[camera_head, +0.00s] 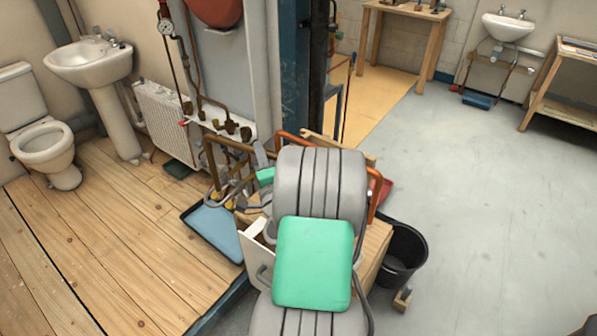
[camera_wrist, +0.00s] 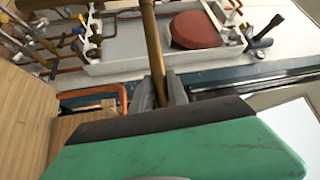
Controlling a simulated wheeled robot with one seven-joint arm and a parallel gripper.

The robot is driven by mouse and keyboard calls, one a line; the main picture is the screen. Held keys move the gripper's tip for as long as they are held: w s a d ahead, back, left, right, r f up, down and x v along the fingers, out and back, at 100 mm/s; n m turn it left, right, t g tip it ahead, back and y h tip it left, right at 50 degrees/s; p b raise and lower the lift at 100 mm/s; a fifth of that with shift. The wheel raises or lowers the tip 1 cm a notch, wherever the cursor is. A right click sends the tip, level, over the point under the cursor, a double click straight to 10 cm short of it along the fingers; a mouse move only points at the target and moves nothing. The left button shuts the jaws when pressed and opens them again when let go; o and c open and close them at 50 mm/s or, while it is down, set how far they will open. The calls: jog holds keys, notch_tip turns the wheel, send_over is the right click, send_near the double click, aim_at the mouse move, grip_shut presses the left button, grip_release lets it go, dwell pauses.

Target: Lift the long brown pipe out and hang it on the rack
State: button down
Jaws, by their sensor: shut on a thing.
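My gripper (camera_wrist: 160,92) is shut on a long brown pipe (camera_wrist: 154,45) in the wrist view. The pipe passes between the two grey fingers and runs up past the top edge of that view. Its lower end is hidden behind my gripper's body. In the head view a brown pipe (camera_head: 232,145) with a bend shows just left of my arm, above the cluttered wooden box (camera_head: 372,252). My arm hides much of this area, and I cannot tell there exactly where my fingertips are. I cannot make out the rack with certainty.
A wall panel (camera_head: 222,75) with a red vessel (camera_head: 215,10), gauge and valves stands behind. A blue tray (camera_head: 213,232) lies left of the box, a black bucket (camera_head: 404,255) right. An orange pipe (camera_head: 376,190) rises beside my arm. Grey floor (camera_head: 490,200) at right is clear.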

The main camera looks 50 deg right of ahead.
jog(key=s+d+f+m+g+h+b, duration=0.1)
jog(key=s+d+f, duration=0.1)
jog(key=d, duration=0.6)
jog(key=s+d+f+m+g+h, duration=0.1)
jog(key=d+f, duration=0.3)
jog(key=d, duration=0.4)
jog(key=shift+s+d+h+b, duration=0.4)
jog(key=shift+s+h, duration=0.2)
jog(key=shift+s, duration=0.1)
jog(key=shift+f, duration=0.15)
jog(key=shift+s+f+b, duration=0.1)
jog(key=shift+f+b, duration=1.9)
jog(key=shift+b, duration=0.25)
jog(key=shift+a+f, duration=0.1)
jog(key=shift+f, duration=0.05)
